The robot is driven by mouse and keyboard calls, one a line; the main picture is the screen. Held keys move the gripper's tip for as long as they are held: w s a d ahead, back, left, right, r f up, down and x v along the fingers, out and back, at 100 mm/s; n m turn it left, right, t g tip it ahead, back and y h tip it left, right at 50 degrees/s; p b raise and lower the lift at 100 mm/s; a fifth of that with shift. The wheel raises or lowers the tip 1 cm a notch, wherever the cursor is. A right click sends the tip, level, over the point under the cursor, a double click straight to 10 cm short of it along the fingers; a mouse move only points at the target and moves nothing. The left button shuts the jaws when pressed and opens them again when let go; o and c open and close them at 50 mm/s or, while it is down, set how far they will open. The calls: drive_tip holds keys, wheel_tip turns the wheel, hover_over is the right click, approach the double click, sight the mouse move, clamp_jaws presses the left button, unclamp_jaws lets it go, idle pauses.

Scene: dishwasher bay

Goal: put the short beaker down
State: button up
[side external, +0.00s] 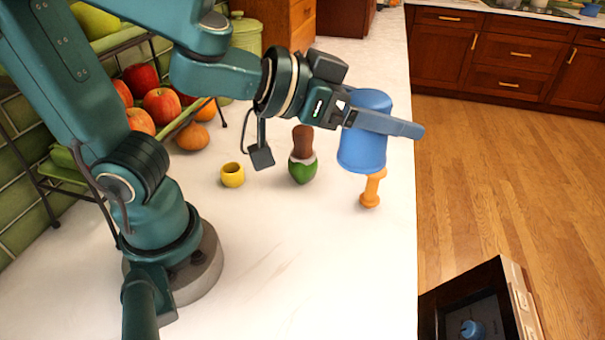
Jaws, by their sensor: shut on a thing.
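A blue beaker (362,152), which I take to be the short beaker, is held above the right part of the white counter. Its narrower end is up and its wider end is down, so it looks upside down. My gripper (388,124) is shut on it from the side. One finger crosses in front of the beaker; the other is hidden behind it. An orange spool-shaped thing (371,189) stands just below the beaker, its top end partly hidden by it. I cannot tell whether the two touch.
A green-and-brown object (303,158) and a small yellow cup (232,174) stand left of the beaker. A fruit rack (45,190) is at the far left. An open dishwasher part (485,300) with a blue item (473,328) lies beyond the counter's right edge. The front counter is clear.

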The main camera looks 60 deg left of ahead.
drive_tip(key=w+a+r+n+g+y, duration=0.15)
drive_tip(key=a+n+g+y, duration=0.25)
drive_tip(key=a+n+y, duration=0.5)
drive_tip(key=w+a+n+g+y, duration=0.3)
drive_tip(key=a+n+y, duration=0.3)
drive_tip(key=a, duration=0.6)
drive_tip(key=s+a+f+n+g, duration=0.4)
drive_tip(key=a+f+n+g, duration=0.15)
drive_tip(key=a+g, duration=0.2)
drive_tip(key=s+a+f+n+g, duration=0.4)
drive_tip(key=s+a+n+g, duration=0.15)
drive_tip(key=a, duration=0.35)
drive_tip(key=shift+n+g+h, duration=0.3)
drive_tip(key=shift+n+g, duration=0.1)
drive_tip(key=shift+n, duration=0.2)
drive_tip(key=shift+w+a+f, duration=0.1)
drive_tip(key=shift+f, duration=2.5)
drive_tip(key=shift+a+f, duration=0.1)
drive_tip(key=shift+f, duration=2.5)
drive_tip(key=shift+f, duration=0.15)
drive_tip(key=o, duration=1.3)
